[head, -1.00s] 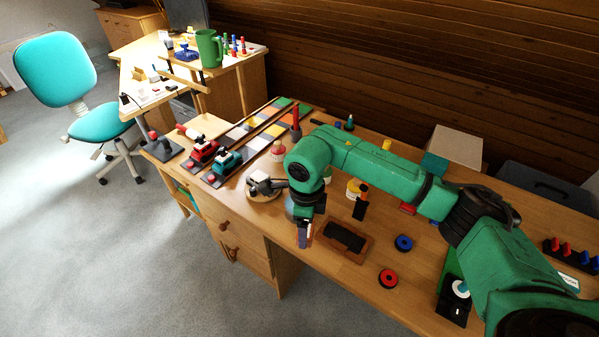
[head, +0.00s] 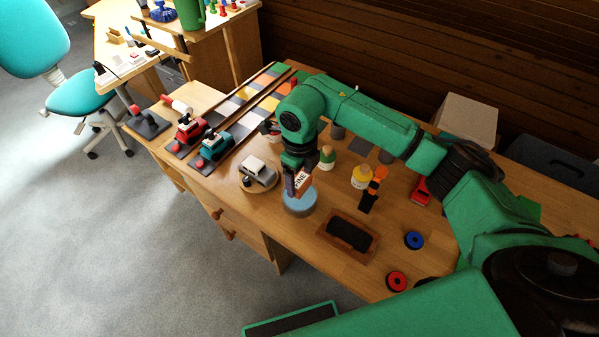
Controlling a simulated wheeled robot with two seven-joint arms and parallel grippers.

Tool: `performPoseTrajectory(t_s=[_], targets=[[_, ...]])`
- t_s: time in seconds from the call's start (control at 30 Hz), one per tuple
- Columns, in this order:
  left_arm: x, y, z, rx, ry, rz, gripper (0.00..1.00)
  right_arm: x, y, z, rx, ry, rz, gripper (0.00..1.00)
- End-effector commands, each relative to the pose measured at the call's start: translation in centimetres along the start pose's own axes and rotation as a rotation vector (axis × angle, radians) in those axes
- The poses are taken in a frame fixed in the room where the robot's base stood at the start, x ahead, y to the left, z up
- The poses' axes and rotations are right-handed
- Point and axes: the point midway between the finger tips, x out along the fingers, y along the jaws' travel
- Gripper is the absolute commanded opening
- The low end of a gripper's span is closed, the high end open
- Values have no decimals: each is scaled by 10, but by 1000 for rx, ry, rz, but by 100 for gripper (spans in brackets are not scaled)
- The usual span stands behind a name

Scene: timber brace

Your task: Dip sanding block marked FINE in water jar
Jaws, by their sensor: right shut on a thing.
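My right gripper (head: 292,185) is shut on the sanding block (head: 302,180), whose pale face reads FINE. The block is tilted and hangs over the water jar (head: 299,203), a round jar with pale blue showing. The block's lower end overlaps the jar's opening in the head view; I cannot tell whether it touches the water. The green arm hides part of the table behind it. My left gripper is not in view.
A wooden tray with a dark pad (head: 347,235) lies right of the jar. A round wooden board with a grey tool (head: 257,175) stands left. Red and teal clamps (head: 213,147) lie further left.

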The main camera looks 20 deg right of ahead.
Motion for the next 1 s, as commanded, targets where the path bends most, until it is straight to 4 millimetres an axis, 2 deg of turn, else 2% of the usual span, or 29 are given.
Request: performPoseTrajectory(t_s=[0.03,0.13,0.3,0.4,0.8,0.83,0.87,1.0], targets=[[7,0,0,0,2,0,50,9,0,0,0,1,1,32],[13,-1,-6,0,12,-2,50,19,0,0,0,1,1,32],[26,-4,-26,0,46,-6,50,37,0,0,-1,0,-1,32],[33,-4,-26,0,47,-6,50,46,0,0,-1,0,-1,32],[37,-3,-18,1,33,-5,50,50,0,0,-1,0,0,32],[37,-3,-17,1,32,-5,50,50,0,0,-1,0,0,88],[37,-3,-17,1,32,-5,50,50,0,0,-1,0,0,99],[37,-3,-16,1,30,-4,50,50,0,0,-1,0,0,100]])
